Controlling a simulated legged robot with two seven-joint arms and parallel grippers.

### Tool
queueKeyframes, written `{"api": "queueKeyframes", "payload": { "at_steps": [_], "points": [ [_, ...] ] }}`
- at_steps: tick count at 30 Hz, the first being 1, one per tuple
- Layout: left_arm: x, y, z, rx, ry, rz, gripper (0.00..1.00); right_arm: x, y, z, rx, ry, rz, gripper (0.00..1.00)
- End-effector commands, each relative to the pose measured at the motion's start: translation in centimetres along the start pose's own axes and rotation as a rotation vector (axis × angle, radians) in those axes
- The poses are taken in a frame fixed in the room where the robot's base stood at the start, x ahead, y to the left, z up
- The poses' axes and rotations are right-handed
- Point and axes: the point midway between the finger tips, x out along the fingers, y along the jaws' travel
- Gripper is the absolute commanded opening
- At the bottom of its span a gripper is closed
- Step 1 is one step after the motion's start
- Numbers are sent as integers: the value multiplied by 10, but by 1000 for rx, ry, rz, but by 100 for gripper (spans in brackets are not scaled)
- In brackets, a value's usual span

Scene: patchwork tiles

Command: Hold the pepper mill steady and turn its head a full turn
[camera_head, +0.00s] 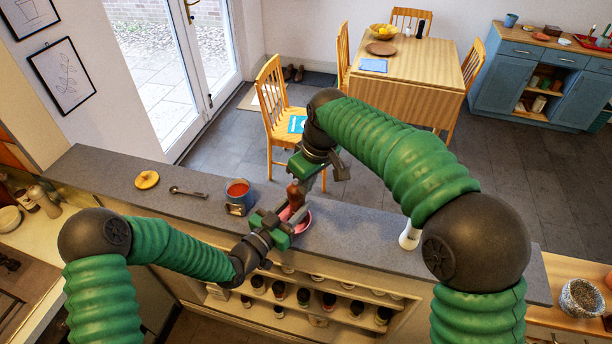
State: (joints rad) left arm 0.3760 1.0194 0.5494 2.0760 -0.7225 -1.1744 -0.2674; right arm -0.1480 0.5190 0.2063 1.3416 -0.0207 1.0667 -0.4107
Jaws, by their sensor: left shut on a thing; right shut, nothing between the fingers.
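The dark reddish-brown pepper mill (295,194) stands upright at the counter, in the middle of the view. My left gripper (287,214) comes from the lower left and is shut on the mill's lower body, hiding part of it. My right gripper (316,180) reaches down from above, just right of the mill's head. It is shut with nothing between its fingers. Whether it touches the head is hard to tell.
A pink bowl (304,222) sits close by the mill, partly hidden by my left gripper. A white object (410,234) stands right.

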Motion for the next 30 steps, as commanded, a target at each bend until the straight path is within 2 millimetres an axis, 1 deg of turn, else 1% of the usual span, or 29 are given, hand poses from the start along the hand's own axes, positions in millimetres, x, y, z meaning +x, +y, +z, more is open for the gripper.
{"api": "queueKeyframes", "payload": {
  "at_steps": [20, 30],
  "points": [
    [0, 1, 1, -1, -2, 1, 0, 1, -1, -3, 0, 1, 0, 0],
    [0, 1, 1, -1, -2, 3, 0, 1, -6, -3, -2, 1, -2, 0]
  ]
}}
